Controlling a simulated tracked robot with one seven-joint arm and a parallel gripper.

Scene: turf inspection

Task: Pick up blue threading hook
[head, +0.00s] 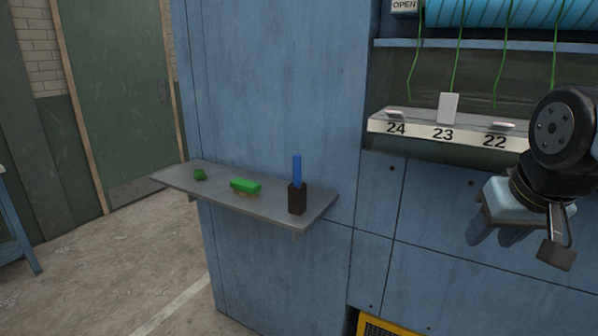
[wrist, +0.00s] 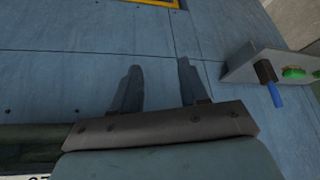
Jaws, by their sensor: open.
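The blue threading hook (head: 297,170) stands upright in a dark block-shaped holder (head: 297,200) near the right end of a grey shelf (head: 225,195). Its lower part is hidden in the holder. In the wrist view the hook (wrist: 276,96) and holder (wrist: 265,72) show at the right, seemingly upside down. My gripper (head: 497,233) is well to the right of the hook, in front of the blue cabinet. In the wrist view my gripper (wrist: 159,82) has its two fingers apart, with only blue panel between them.
A green-topped brush-like item (head: 245,186) and a small green lump (head: 200,175) lie on the shelf left of the holder. A ledge numbered 24, 23, 22 (head: 443,133) juts out, with green threads (head: 457,60) hanging above. The space before the cabinet between gripper and shelf looks clear.

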